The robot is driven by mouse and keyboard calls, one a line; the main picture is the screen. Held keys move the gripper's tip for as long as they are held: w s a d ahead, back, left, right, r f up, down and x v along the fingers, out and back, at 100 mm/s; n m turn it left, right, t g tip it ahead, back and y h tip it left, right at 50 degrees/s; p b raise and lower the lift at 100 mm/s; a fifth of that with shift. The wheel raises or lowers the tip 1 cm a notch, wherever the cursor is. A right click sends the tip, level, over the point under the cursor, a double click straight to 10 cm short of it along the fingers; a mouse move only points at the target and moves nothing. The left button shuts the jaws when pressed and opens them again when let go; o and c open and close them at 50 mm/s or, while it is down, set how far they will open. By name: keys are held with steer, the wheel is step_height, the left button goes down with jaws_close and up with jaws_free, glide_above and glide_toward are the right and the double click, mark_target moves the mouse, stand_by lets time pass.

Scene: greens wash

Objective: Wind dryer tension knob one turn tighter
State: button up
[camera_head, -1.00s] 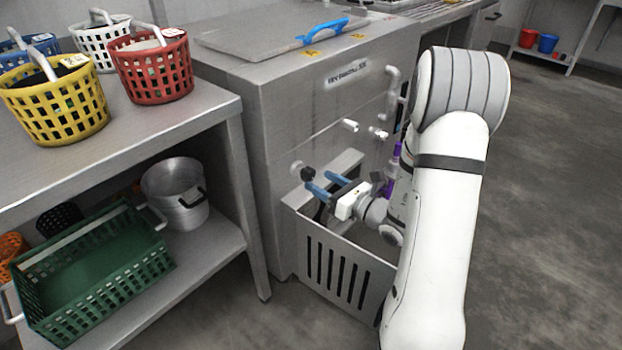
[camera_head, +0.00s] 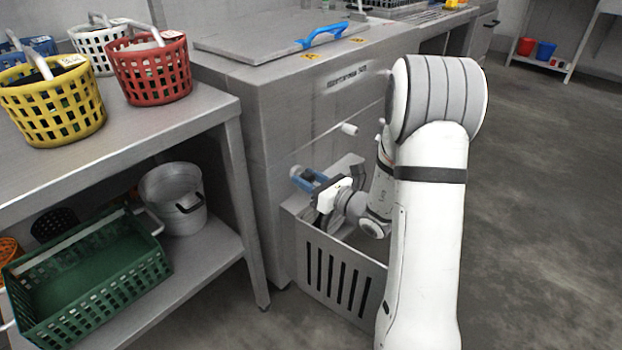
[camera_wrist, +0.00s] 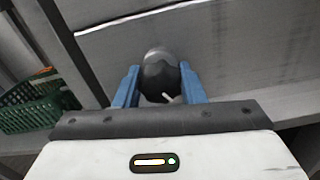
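The dryer tension knob (camera_wrist: 160,72) is dark and rounded, with a pale mark at its lower edge. In the wrist view it sits between the two blue fingers of my gripper (camera_wrist: 160,84) and fills the gap between them, so the gripper appears shut on it. In the head view my gripper (camera_head: 303,178) reaches the front of the grey steel machine (camera_head: 262,130). Its fingers and palm hide most of the knob there.
A slotted grey bin (camera_head: 340,278) stands below my gripper, against the machine. A white peg-like handle (camera_head: 349,129) sticks out above it. At left, a shelf unit (camera_head: 232,150) holds baskets, a pot (camera_head: 176,215) and a green crate (camera_head: 95,290). Open floor lies at right.

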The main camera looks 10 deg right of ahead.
steer(key=shift+c, duration=1.4)
steer(key=shift+d, duration=0.45)
steer(key=shift+c, duration=0.5)
steer(key=shift+a, duration=0.25)
steer(key=shift+r+m+p, duration=0.15)
steer(key=shift+m+p, duration=0.15)
steer(key=shift+p, duration=0.05)
steer(key=shift+p, duration=0.3)
